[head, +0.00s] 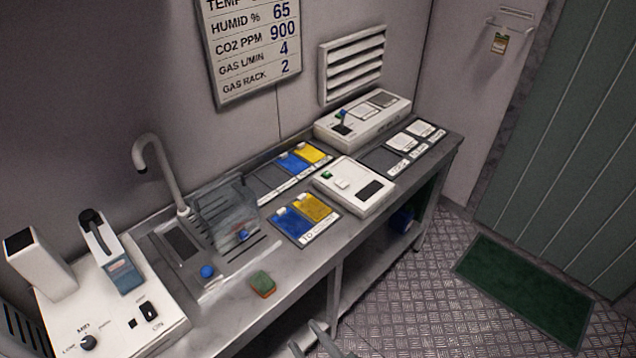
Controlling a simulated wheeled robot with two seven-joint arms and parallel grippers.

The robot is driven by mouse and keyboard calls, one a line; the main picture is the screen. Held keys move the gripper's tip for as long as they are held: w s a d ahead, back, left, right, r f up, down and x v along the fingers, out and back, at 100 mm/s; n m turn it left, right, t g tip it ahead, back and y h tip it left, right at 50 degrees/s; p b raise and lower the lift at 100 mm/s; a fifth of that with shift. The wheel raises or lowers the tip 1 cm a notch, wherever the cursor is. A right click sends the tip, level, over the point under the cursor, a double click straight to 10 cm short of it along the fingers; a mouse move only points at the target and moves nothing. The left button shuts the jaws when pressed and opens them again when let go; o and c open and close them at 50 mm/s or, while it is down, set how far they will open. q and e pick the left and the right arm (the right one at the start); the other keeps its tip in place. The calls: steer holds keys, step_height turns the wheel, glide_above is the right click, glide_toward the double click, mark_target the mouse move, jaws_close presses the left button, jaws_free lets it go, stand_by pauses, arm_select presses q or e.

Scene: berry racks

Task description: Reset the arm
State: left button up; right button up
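My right gripper (308,338) shows at the bottom edge of the head view, in front of the bench. Its two fingertips stand apart with nothing visible between them, and the rest of the arm is cut off by the frame. It appears apart from the bench. My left gripper is not in the head view.
A metal bench (352,244) runs along the wall with a sink tap (160,172), a white device (354,186), blue and yellow cards, and a green-and-orange sponge (263,284). A white machine (120,325) stands at left. Open floor (430,305) and a green mat (524,290) lie right.

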steer(key=d+f+m+g+h+b, duration=0.1)
steer(key=d+f, duration=0.2)
steer(key=f, duration=0.8)
steer(key=d+f+m+g+h, duration=0.1)
steer(key=d+f+g, duration=0.15)
steer(key=f, duration=0.85)
steer(key=s+d+f+m+g+h+b, duration=0.1)
steer(key=s+d+f, duration=0.3)
steer(key=f, duration=0.3)
steer(key=s+d+f+m+g+h, duration=0.1)
steer(key=s+d+f, duration=0.25)
steer(key=f, duration=0.35)
steer(key=s+d+f+m+g+h+b, duration=0.1)
steer(key=s+d+f, duration=0.2)
steer(key=d+f, duration=0.3)
steer(key=s+d+f+m+g, duration=0.1)
steer(key=s+d+f, duration=0.1)
steer(key=s+f, duration=0.2)
steer(key=s+d+f+m+g+h+b, duration=0.1)
steer(key=s+f, duration=0.4)
steer(key=s, duration=0.5)
steer(key=s+d+f+m+g+h, duration=0.1)
steer(key=s+d+f+m+g, duration=0.1)
steer(key=s+d+f, duration=0.3)
steer(key=shift+s+d+g, duration=0.25)
steer(key=shift+s+g, duration=0.3)
steer(key=shift+s, duration=0.55)
